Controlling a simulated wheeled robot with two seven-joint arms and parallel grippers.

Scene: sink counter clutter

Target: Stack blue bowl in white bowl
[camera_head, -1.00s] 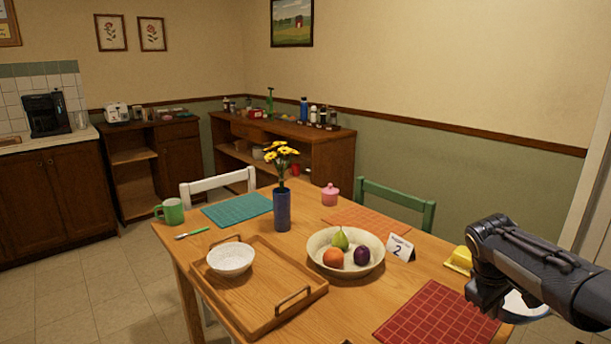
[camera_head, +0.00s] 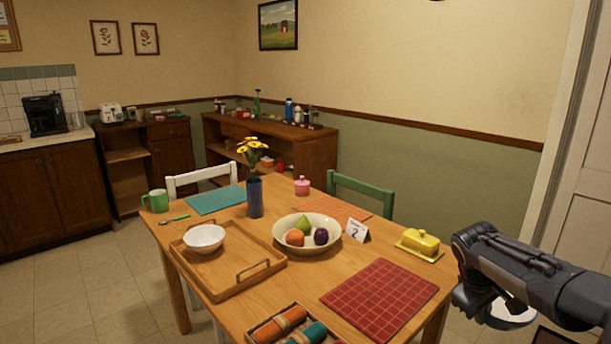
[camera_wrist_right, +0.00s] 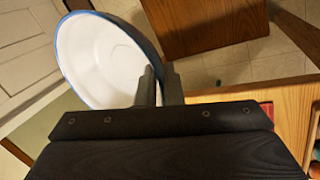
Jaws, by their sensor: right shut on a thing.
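The white bowl (camera_head: 204,239) sits upright and looks empty on the wooden tray (camera_head: 225,291) at the left of the table. My right gripper (camera_head: 478,303) is at the lower right of the head view, beyond the table's right edge. It is shut on the blue bowl (camera_head: 512,317), which shows its white inside there, partly hidden by my arm. In the right wrist view the fingers (camera_wrist_right: 160,88) pinch the wall of the blue bowl (camera_wrist_right: 98,60), which has a white inside and a blue rim. It is well apart from the white bowl. My left gripper is not in view.
A fruit bowl (camera_head: 283,236), number card (camera_head: 356,231), butter dish (camera_head: 421,242), red placemat (camera_head: 380,298) and box of rolled napkins (camera_head: 268,331) lie between my gripper and the tray. A blue vase (camera_head: 255,198) with yellow flowers stands tall behind the tray.

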